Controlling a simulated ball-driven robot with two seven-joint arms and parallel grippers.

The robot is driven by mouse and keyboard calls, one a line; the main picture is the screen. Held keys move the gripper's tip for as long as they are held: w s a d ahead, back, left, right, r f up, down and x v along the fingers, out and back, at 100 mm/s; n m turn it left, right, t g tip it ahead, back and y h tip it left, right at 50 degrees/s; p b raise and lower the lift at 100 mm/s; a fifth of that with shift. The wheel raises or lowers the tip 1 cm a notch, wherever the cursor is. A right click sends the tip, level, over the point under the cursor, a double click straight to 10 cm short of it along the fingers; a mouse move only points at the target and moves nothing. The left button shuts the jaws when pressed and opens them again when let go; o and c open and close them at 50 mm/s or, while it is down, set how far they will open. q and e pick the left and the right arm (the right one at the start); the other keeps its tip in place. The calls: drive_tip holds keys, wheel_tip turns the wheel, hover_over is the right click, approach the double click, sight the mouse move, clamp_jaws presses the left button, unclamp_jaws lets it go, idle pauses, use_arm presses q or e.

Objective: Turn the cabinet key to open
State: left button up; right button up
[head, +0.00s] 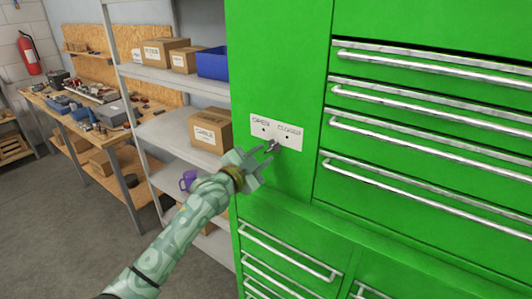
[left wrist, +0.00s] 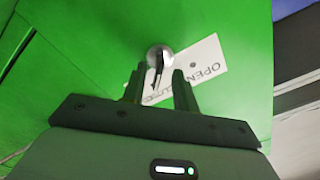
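The green cabinet (head: 275,60) bears a white label plate (head: 262,122) marked OPEN on the left and CLOSED on the right. My left gripper (head: 265,157) is at the key. In the left wrist view, its two fingers (left wrist: 159,92) stand apart on either side of the key (left wrist: 157,74), with gaps visible between. The round silver lock (left wrist: 159,54) lies just beyond the fingertips. My right gripper is not in view.
Drawers with long metal handles (head: 430,125) stick out to the right of the key. More drawers (head: 285,250) are below. Left of the cabinet stands a shelf (head: 180,135) with boxes and a purple mug (head: 188,180). A cluttered workbench (head: 95,110) stands further left.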

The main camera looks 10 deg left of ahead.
use_arm(q)
drive_tip(key=shift+x, duration=1.25)
clamp_jaws()
